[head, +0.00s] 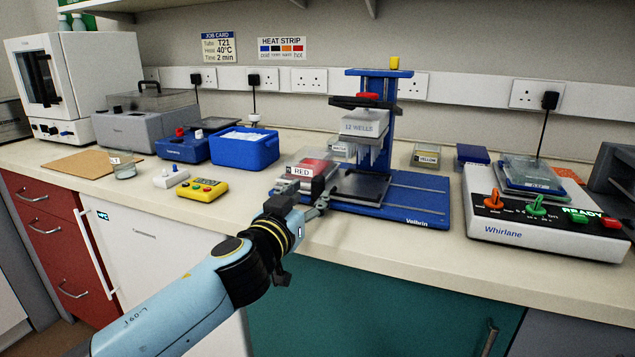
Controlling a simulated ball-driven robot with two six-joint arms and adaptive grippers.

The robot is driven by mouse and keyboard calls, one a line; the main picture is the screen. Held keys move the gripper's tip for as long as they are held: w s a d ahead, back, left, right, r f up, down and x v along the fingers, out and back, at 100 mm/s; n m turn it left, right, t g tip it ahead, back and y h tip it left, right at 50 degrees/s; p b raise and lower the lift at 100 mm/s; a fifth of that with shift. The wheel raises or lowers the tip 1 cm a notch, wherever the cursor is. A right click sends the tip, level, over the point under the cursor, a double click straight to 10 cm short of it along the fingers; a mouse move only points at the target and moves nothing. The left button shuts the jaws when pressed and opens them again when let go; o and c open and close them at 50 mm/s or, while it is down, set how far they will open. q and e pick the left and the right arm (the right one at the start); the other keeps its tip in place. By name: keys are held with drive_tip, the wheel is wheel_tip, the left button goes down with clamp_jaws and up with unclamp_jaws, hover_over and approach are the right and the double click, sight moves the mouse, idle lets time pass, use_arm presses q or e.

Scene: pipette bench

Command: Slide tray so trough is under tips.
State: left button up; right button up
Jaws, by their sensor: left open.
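The blue pipette stand (430,207), marked Velbrin, carries a head labelled 12 WELLS with pale tips (378,157) hanging below it. A dark tray (362,187) lies on the stand's base, its bare part below the tips. A clear trough with red contents and a RED label (301,171) stands left of the tips; whether it rests on the tray is hard to tell. My left gripper (308,201) is open at the front of the RED trough, near the tray's left end. Its fingers are small and partly hidden, so contact is unclear. My right gripper is out of view.
The Whirlane machine (545,232) stands to the right, and a YELLOW trough (427,156) is behind. A blue box (244,148) and yellow control (202,189) are to the left. The base right of the tray and the front bench strip are clear.

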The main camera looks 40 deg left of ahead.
sight(315, 190)
use_arm(q)
drive_tip(key=x, duration=0.5)
drive_tip(key=shift+w+a, duration=0.1)
drive_tip(key=shift+w, duration=0.15)
clamp_jaws()
